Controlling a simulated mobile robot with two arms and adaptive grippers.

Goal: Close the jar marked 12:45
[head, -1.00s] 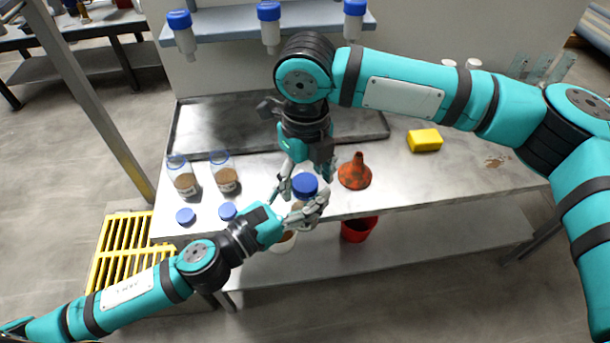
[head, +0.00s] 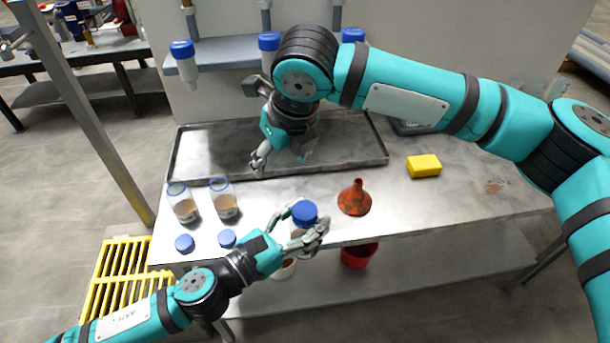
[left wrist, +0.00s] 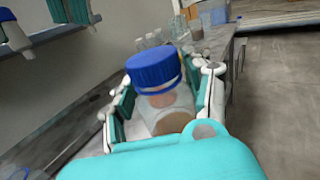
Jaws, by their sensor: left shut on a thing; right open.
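A clear jar (left wrist: 166,115) with brown contents has a blue cap (head: 305,212) sitting on its mouth; the cap also shows in the left wrist view (left wrist: 153,68). Whether it is fully tightened cannot be told, and no time mark is readable. My left gripper (head: 307,226) is shut around this jar, below the cap, at the bench's front edge. My right gripper (head: 281,160) is open and empty, behind and left of the jar, over the metal tray. Two uncapped jars (head: 184,207) (head: 225,204) with brown contents stand to the left. Two loose blue caps (head: 185,243) (head: 227,238) lie before them.
An orange-red funnel (head: 355,202) stands right of the held jar, and a yellow sponge (head: 424,166) lies farther right. The shallow metal tray (head: 190,165) lies at the back. A red bucket (head: 358,256) is below the front edge. Blue-capped bottles (head: 184,58) hang from the shelf.

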